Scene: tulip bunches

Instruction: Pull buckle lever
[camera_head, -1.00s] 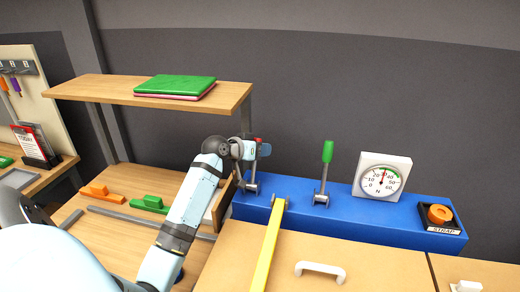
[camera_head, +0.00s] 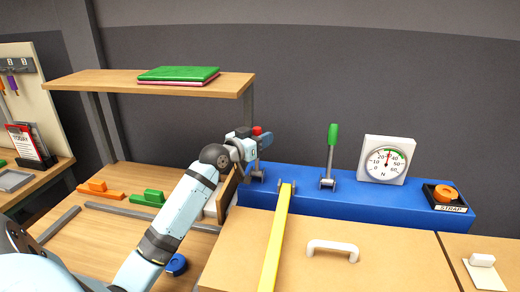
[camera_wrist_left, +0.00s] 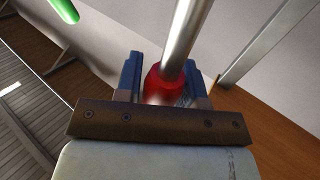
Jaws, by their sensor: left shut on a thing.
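A lever with a red knob (camera_head: 257,131) stands at the left end of the blue block. My left gripper (camera_head: 264,140) is at its top. In the left wrist view, its two blue fingers lie on either side of the red knob (camera_wrist_left: 165,86), shut on it, and the metal rod (camera_wrist_left: 184,32) runs away from it. The fingers partly hide the knob. A second lever with a green handle (camera_head: 332,136) stands upright to the right. A yellow strap (camera_head: 275,240) runs from a buckle bracket on the blue block (camera_head: 310,203) toward the front. My right gripper is out of view.
A white dial gauge (camera_head: 387,160) and an orange strap roll (camera_head: 445,193) sit on the block's right part. A wooden shelf (camera_head: 130,88) with a green book (camera_head: 180,73) overhangs at left. A white handle (camera_head: 332,247) is on the wooden case in front.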

